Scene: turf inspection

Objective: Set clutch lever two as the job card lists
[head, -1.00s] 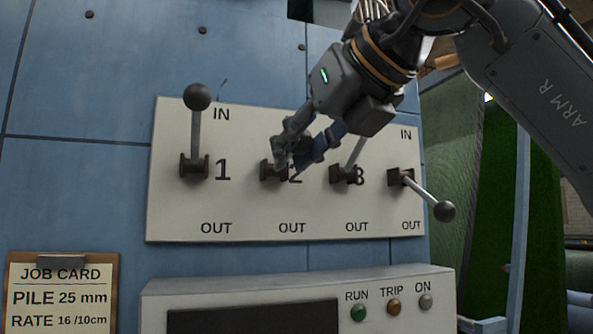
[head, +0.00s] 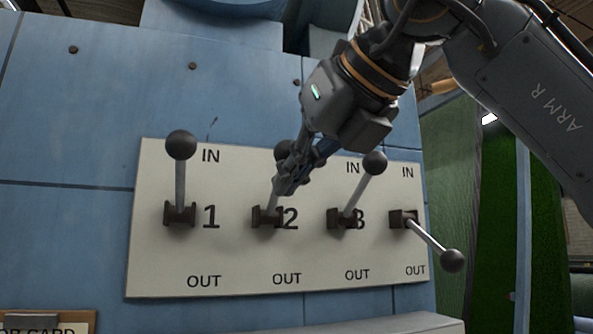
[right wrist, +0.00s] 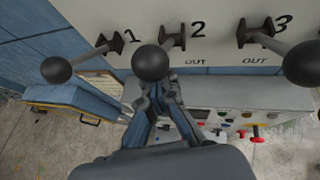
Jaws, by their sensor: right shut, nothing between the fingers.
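Clutch lever two has its dark pivot block (head: 265,217) beside the number 2 on the white panel (head: 160,265). Its shaft rises toward the IN side, and its round knob (head: 282,151) shows partly behind my right gripper (head: 283,187). The fingers are shut and empty, overlapping the shaft below the knob in the head view; contact cannot be told. In the right wrist view the lever's knob (right wrist: 150,62) is just beyond the fingertips (right wrist: 160,90). The job card (head: 45,327) shows only its top edge, its listing out of frame. My left gripper is out of view.
Lever one (head: 180,180) stands up toward IN. Lever three (head: 365,185) leans up and right, close beside my right gripper. The fourth lever (head: 430,242) points down and right toward OUT. A console top (head: 390,326) lies below the panel.

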